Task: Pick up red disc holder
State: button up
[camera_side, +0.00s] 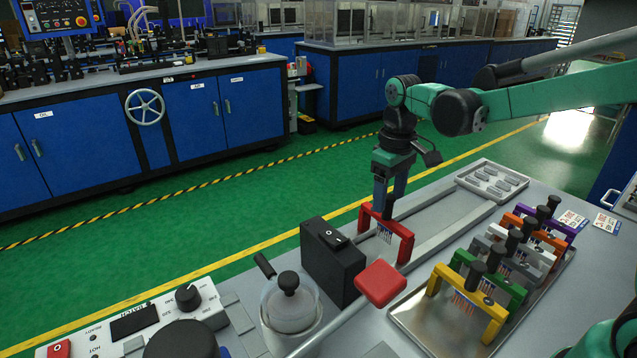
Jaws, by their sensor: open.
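The red disc holder (404,240) is a red bridge-shaped frame with a dark knob on top and thin striped pieces hanging under it. It stands upright by the grey track, just right of a black switch box. My gripper (388,205) points down right over it, with its blue fingers at the height of the holder's top and knob. The fingers are open. They partly hide the top of the holder, and I cannot tell whether they touch it.
Yellow (462,300), green, white, orange and purple holders stand in a row on a metal tray (415,325) at right. A black switch box (330,262), a red block (380,283) and a lidded pot (290,310) are close by. A slotted tray (492,180) lies behind.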

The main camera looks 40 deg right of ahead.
aim_at(386, 222)
jog(key=shift+f, duration=1.95)
grip_shut()
